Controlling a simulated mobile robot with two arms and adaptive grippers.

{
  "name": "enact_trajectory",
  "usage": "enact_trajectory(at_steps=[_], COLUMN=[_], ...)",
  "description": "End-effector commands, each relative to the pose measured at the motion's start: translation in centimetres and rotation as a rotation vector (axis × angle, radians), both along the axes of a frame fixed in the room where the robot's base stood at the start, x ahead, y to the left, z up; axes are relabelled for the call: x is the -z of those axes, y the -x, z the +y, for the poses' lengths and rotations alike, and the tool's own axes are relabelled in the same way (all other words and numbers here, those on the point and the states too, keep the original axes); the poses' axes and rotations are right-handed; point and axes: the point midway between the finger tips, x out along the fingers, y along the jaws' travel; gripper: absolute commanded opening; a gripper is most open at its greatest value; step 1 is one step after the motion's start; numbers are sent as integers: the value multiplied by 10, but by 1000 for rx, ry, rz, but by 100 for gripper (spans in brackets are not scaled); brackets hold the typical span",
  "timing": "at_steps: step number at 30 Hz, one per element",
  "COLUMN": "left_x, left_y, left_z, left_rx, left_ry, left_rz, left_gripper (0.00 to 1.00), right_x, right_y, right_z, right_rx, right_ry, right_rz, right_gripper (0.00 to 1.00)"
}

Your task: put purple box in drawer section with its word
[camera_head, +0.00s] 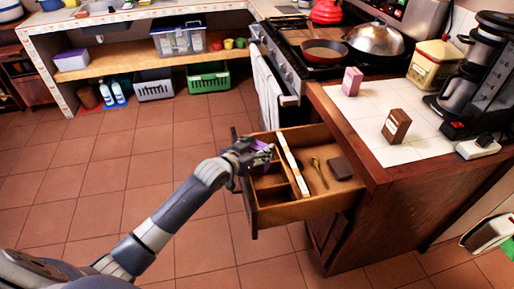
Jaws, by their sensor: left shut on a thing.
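The open drawer (303,209) juts out from the wooden counter cabinet. A light divider (292,164) parts its left side, which has smaller sections, from a wider right section. My left gripper (258,152) is shut on the purple box (262,146), over the drawer's left sections near its left wall. The gripper partly hides the box, and I cannot tell whether the box touches the drawer. No section word is legible from here. My right gripper is not in view.
In the wide section lie a spoon (320,173) and a dark flat block (340,168). A pink box (352,81) and a brown box (396,126) stand on the tiled counter (370,108) above. The stove (292,72) is behind. Open floor lies left of the drawer.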

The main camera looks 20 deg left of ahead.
Motion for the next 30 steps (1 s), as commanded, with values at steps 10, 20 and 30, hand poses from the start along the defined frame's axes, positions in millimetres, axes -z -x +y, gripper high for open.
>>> enact_trajectory(at_steps=[10,20,30], left_x=[11,11,1], left_y=[0,0,0], left_z=[0,0,0], left_rx=[0,0,0], left_ry=[0,0,0], left_rz=[0,1,0], left_gripper=[16,74,74], right_x=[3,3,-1], right_y=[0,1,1], right_z=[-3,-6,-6], right_rx=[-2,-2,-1], right_ry=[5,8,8], right_rz=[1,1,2], right_gripper=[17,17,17])
